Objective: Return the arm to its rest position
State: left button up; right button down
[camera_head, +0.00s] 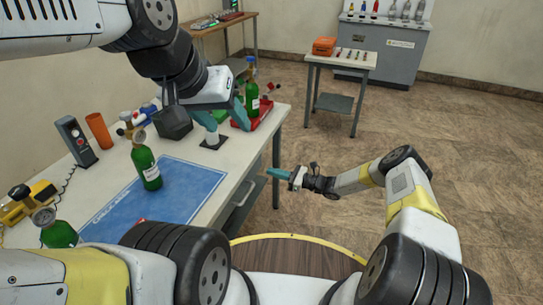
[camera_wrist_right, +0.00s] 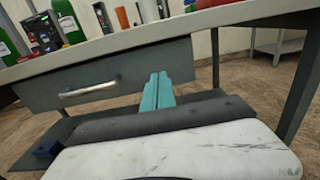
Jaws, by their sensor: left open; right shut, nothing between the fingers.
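My left arm comes in from the upper left in the head view. Its gripper (camera_head: 224,116) is open, with teal fingers apart over the far part of the workbench. One finger is just above a small white post on a black base (camera_head: 212,141); whether they touch I cannot tell. My right gripper (camera_head: 279,173) is shut and empty, beyond the workbench's right edge, pointing left. In the right wrist view its teal fingers (camera_wrist_right: 157,92) are together in front of the bench's grey drawer.
The workbench (camera_head: 105,187) carries a blue mat (camera_head: 190,200), a green bottle with regulator (camera_head: 146,165), an orange cup (camera_head: 98,130), a dark meter (camera_head: 76,140) and a red tray (camera_head: 262,115) holding a green bottle. A small table (camera_head: 340,60) stands behind. Floor on the right is clear.

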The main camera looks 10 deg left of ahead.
jog(key=v, duration=0.9)
jog(key=s+d+r+n+g+h, duration=0.1)
jog(key=s+r+n+g+h, duration=0.25)
jog(key=r, duration=0.65)
jog(key=s+d+r+n+h, duration=0.2)
jog(key=s+r+n+h, duration=0.15)
jog(key=r+n, duration=0.45)
jog(key=s+d+r+n+g+h, duration=0.1)
jog(key=s+r+n+g+h, duration=0.2)
jog(key=r, duration=0.9)
jog(key=s+d+r+n+t+h, duration=0.2)
jog(key=s+r, duration=0.5)
jog(key=s, duration=0.4)
jog(key=s+d+r+n+t+h, duration=0.3)
jog(key=s+d+r+n+t, duration=0.2)
jog(key=s+d+r, duration=0.3)
jog(key=s+t, duration=0.1)
jog(key=s, duration=0.3)
jog(key=shift+s+r, duration=0.1)
